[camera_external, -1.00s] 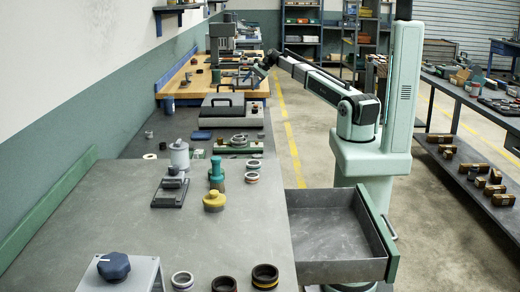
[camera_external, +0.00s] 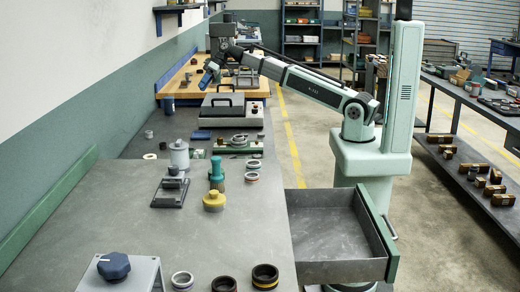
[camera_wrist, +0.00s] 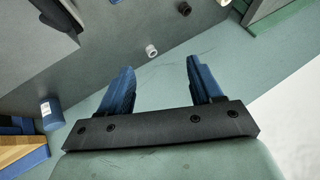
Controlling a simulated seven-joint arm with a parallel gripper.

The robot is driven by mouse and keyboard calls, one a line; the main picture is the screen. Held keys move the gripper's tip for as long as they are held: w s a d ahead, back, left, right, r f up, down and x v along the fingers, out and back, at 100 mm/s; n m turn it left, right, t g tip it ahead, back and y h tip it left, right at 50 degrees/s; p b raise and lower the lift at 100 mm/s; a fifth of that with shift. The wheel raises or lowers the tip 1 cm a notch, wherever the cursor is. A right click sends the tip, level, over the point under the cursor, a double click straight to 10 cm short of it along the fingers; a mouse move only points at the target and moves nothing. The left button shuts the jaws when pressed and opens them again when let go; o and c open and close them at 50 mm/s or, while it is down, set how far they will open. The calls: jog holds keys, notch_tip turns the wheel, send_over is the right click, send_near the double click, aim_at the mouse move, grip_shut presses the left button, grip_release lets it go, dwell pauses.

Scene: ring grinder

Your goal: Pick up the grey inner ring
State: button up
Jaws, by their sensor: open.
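My gripper (camera_external: 207,77) is over the far benches in the external view, its blue fingers pointing down and left. In the wrist view its two blue fingers (camera_wrist: 158,68) are spread apart with nothing between them. Several grey rings are in view, and I cannot tell which is the grey inner ring. A small pale grey ring (camera_wrist: 151,50) lies beyond the fingertips in the wrist view, apart from them. In the external view, a grey ring (camera_external: 182,280) lies at the front edge, and others lie mid-bench (camera_external: 252,177) and farther back (camera_external: 239,139).
Dark rings (camera_external: 265,276) stand at the front. A yellow knobbed part (camera_external: 214,201), a green stepped part (camera_external: 216,172) and a grey canister (camera_external: 179,154) stand mid-bench. An open drawer (camera_external: 335,235) juts out right. A blue cylinder (camera_wrist: 52,114) is left in the wrist view.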

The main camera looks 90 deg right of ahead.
jog(key=w+a+f+n+g+h, duration=0.1)
jog(key=w+a+f+n+g, duration=0.1)
jog(key=w+a+f+n, duration=0.45)
jog(key=w+a+f+n+g+h, duration=0.1)
jog(key=w+a+n, duration=0.2)
jog(key=w+a, duration=0.45)
send_near(161, 149)
jog(key=shift+w+d+f+m, duration=0.25)
jog(key=shift+w+d+f, duration=0.1)
jog(key=shift+d+f, duration=0.3)
jog(key=shift+a+x, duration=0.15)
jog(key=shift+x, duration=1.15)
jog(key=shift+a+x, duration=0.15)
jog(key=shift+x, duration=1.1)
jog(key=shift+s, duration=0.1)
jog(key=shift+r, duration=0.1)
jog(key=c, duration=1.2)
jog(key=shift+o, duration=0.2)
jog(key=shift+r, duration=0.1)
